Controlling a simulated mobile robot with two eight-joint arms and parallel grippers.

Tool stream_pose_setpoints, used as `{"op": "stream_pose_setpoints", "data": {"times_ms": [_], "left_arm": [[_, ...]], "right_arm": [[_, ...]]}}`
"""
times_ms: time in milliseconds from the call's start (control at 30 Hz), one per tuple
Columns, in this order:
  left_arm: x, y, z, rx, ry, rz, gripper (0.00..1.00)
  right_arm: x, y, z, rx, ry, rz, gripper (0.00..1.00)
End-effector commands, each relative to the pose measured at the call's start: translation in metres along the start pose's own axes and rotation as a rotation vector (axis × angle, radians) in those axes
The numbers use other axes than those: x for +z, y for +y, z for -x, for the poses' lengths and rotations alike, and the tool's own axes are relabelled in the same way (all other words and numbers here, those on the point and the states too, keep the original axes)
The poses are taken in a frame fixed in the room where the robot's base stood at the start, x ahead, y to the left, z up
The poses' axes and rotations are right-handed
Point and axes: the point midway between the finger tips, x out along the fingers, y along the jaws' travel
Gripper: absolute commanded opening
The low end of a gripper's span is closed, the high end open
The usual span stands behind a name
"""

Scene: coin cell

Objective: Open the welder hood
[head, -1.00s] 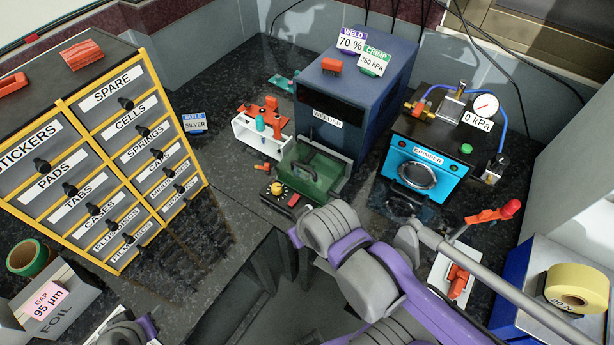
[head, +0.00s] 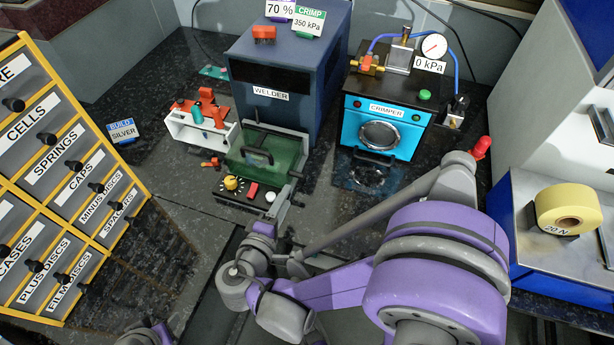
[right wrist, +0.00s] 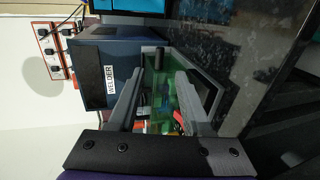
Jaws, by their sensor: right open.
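The welder (head: 285,75) is a dark blue box at the back, with a label on its front. Its hood (head: 285,152) is a see-through green cover with a dark handle, low over the plate at the welder's front; it looks closed. My right gripper (head: 279,203) is just in front of the hood, beside the control knobs. In the right wrist view the welder (right wrist: 92,72) lies sideways, and the green hood (right wrist: 160,88) shows between the two spread fingers of my right gripper (right wrist: 160,92). The gripper is open and empty; contact with the hood cannot be told.
A white rack (head: 195,128) with red and teal tools stands left of the hood. The blue crimper (head: 385,125) stands to the right. A control panel with a yellow knob (head: 231,183) sits before the hood. A drawer cabinet (head: 60,190) fills the left; tape (head: 568,208) lies far right.

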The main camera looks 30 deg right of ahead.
Motion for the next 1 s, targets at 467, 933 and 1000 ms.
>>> {"op": "stream_pose_setpoints", "data": {"times_ms": [467, 933, 1000], "left_arm": [[0.001, 0.0, -0.001, 0.0, 0.0, 0.0, 0.5], [0.001, 0.0, -0.002, 0.0, -0.001, 0.0, 0.5], [0.001, 0.0, -0.002, 0.0, -0.001, 0.0, 0.5]], "right_arm": [[0.002, 0.001, -0.083, -0.001, -0.007, 0.0, 0.49], [0.001, 0.001, -0.104, -0.002, -0.001, 0.0, 0.49], [0.001, 0.001, -0.104, -0.002, -0.001, 0.0, 0.48]]}}
